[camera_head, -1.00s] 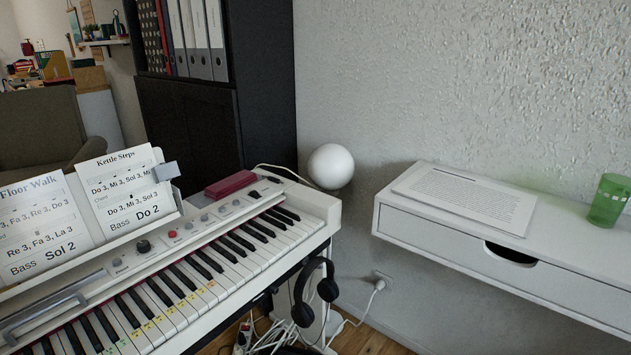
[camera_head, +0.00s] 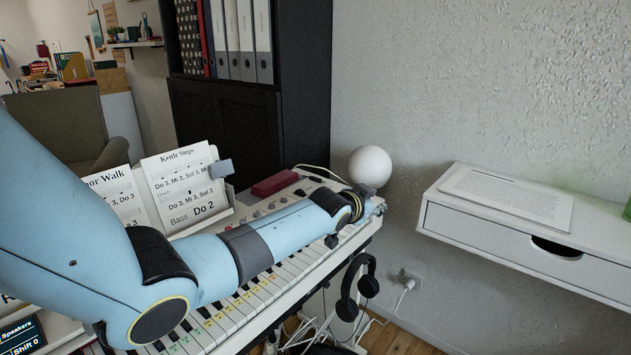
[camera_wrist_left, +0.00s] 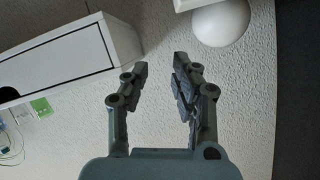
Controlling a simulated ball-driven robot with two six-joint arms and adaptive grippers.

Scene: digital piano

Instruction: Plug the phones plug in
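The white digital piano (camera_head: 372,231) stands at the left, with black headphones (camera_head: 352,287) hanging at its right end. I cannot make out the phones plug or its socket in either view. My left arm reaches across the keyboard, and my left gripper (camera_head: 374,206) is at the piano's far right end, small and partly hidden by the wrist. In the left wrist view the two fingers of the left gripper (camera_wrist_left: 160,70) are apart with nothing between them, in front of the wall. My right gripper is not in view.
A white ball (camera_head: 370,166) sits just behind the piano's right end, close to my left gripper. A white wall desk (camera_head: 480,238) with paper stands at the right. A wall socket (camera_head: 405,279) holds a white plug. Loose cables (camera_head: 312,333) lie below the piano.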

